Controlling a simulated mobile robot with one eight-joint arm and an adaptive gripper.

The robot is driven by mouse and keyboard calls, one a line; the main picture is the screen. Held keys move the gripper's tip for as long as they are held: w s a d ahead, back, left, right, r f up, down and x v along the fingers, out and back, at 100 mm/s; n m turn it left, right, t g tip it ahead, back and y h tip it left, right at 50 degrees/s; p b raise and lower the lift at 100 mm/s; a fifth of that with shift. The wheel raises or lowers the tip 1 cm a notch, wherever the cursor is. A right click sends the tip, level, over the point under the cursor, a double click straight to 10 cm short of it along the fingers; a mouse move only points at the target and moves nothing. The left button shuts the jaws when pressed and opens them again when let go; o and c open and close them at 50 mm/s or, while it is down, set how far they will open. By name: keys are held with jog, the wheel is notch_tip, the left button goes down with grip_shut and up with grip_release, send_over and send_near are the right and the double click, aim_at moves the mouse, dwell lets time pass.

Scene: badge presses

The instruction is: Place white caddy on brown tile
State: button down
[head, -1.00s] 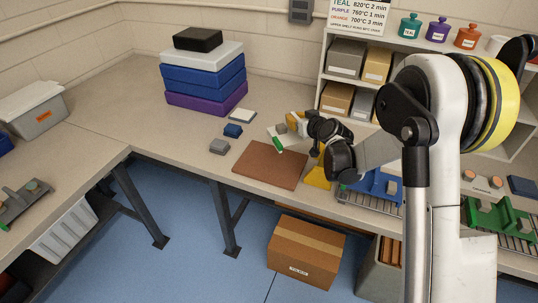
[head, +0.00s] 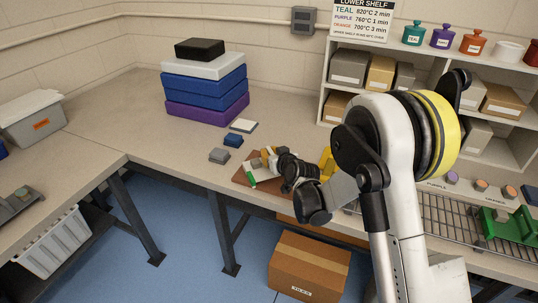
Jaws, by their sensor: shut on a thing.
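The white caddy (head: 259,171) shows only in part in the head view, with a green piece on its near left side and tan and grey items at its top. My gripper (head: 274,163) is shut on the caddy; my wrist hides its right side. The brown tile (head: 239,178) lies flat on the bench near the front edge, mostly covered from view by the caddy and my arm. The caddy appears over the tile's left and middle part. I cannot tell whether it touches the tile.
Left of the tile are a grey block (head: 219,156), a blue block (head: 233,141) and a small pale slab (head: 243,126). Stacked coloured cases (head: 205,85) stand behind. A yellow object (head: 327,162) is right of my gripper.

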jog(key=shift+f, duration=0.1)
jog(key=c, duration=1.6)
grip_release()
jog(key=shift+o, duration=0.2)
